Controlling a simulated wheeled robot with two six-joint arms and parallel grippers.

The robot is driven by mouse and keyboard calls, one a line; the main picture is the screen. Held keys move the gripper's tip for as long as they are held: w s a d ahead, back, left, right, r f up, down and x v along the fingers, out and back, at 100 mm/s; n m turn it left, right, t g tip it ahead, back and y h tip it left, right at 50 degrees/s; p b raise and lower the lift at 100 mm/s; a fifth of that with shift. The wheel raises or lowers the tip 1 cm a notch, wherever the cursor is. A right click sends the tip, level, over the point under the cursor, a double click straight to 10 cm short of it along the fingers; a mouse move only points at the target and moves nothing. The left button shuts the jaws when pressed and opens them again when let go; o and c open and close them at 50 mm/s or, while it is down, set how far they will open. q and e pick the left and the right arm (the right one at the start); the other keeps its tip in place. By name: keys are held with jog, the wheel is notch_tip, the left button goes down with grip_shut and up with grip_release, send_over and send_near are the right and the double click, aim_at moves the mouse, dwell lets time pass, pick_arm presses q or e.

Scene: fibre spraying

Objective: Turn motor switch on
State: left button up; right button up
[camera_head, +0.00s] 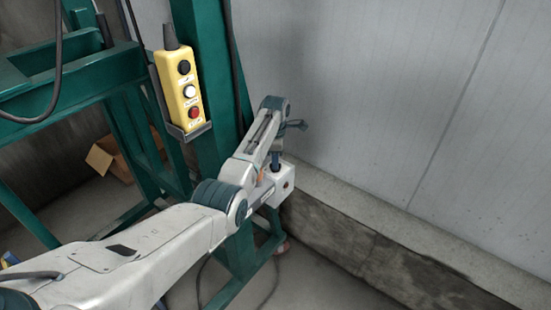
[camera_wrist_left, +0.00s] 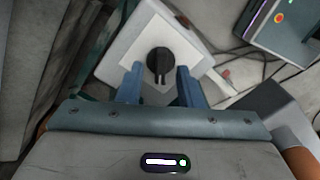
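The motor switch is a black rotary knob (camera_wrist_left: 160,64) on a white square plate of a pale box (camera_wrist_left: 128,62) in the left wrist view. The white box (camera_head: 286,181) also shows in the head view, on the green frame beyond my left arm; its knob cannot be made out there. My left gripper (camera_head: 274,160) points down at the box. In the left wrist view its two blue fingers (camera_wrist_left: 159,80) are apart, one on each side of the knob, with visible gaps. Whether they reach down to the knob's height is unclear. My right gripper is not in view.
A grey wall and concrete ledge (camera_head: 345,212) lie to the right. A cardboard box (camera_head: 108,158) is behind. A dark device (camera_wrist_left: 285,25) and cables are at upper right in the wrist view.

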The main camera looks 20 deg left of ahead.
pick_arm(q)
jog(key=shift+f, duration=0.55)
jog(key=shift+s, duration=0.1)
grip_shut()
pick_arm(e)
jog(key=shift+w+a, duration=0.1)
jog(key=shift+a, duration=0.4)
